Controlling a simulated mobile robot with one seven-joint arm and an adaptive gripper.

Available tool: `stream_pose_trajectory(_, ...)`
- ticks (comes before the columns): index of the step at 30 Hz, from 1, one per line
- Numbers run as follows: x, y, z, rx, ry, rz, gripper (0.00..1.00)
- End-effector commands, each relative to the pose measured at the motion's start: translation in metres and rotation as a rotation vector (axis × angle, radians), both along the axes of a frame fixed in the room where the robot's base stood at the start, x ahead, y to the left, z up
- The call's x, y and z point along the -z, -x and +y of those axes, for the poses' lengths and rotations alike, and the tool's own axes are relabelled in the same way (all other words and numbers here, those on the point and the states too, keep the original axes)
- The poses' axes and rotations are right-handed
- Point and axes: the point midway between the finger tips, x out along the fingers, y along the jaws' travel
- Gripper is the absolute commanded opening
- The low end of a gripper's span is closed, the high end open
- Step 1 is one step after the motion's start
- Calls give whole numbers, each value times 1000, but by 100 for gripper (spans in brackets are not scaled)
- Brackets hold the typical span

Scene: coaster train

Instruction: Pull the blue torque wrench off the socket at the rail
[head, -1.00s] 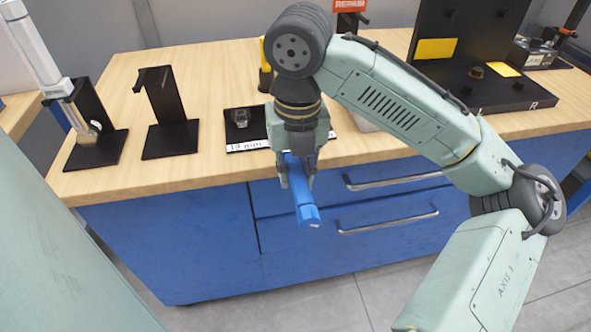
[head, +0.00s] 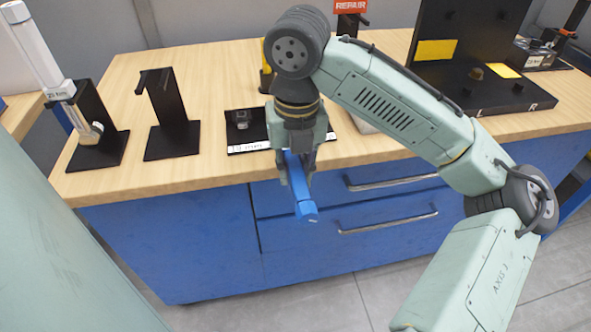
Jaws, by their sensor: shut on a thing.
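The blue torque wrench (head: 304,206) is held in my gripper (head: 299,172) in front of the bench edge. My gripper points down and is shut on the wrench's blue body. The wrench's near end points toward the camera and slightly down, over the blue drawers. Its far end is hidden behind my gripper, so I cannot tell whether it touches anything. No rail and no socket on a rail can be made out. A small grey socket (head: 241,117) sits on a black labelled tray (head: 246,147) on the bench, just left of my gripper.
A white wrench (head: 38,52) leans on a black stand (head: 108,150) at the left. An empty black stand (head: 172,130) is beside it. A black board (head: 470,45) with yellow patches stands at the right. Bare wooden bench (head: 215,70) lies between. Drawer handles (head: 390,222) protrude below my gripper.

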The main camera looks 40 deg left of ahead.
Motion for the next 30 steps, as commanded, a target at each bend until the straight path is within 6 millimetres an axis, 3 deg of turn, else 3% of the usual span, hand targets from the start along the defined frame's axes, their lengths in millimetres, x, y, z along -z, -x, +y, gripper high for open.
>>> stream_pose_trajectory(30,-2,-17,21,1,-3,-3,0)
